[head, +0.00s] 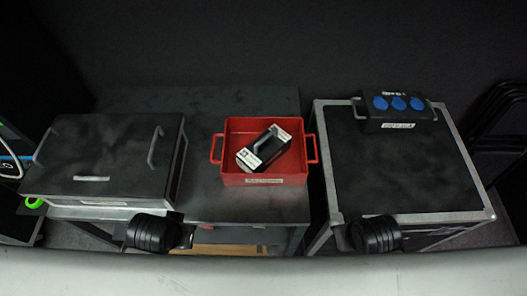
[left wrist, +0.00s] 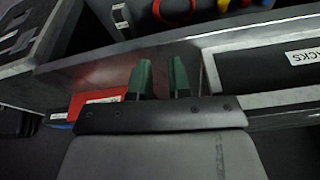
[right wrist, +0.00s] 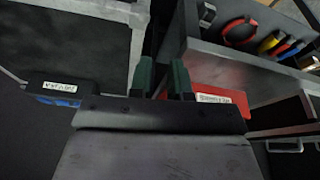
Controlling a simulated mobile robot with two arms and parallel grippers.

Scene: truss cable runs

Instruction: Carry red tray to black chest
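The red tray (head: 290,200) sits on the dark table between two black cases, with a loop handle at each end. A black item with white labels (head: 263,148) lies in it. Part of the tray shows in the left wrist view (left wrist: 84,103) and right wrist view (right wrist: 222,96). The black chest with silver edges (head: 400,175) stands at the right; another black case with handles (head: 105,150) is at the left, and I cannot tell which is meant. My left gripper (left wrist: 160,62) and right gripper (right wrist: 162,64) are open and empty, both apart from the tray.
A black power box with blue sockets (head: 398,110) sits on the right chest's back edge. Bare table (head: 205,125) shows around the tray. Several coloured tools (right wrist: 280,45) show in the right wrist view. Dark folded chairs (head: 498,115) stand at the far right.

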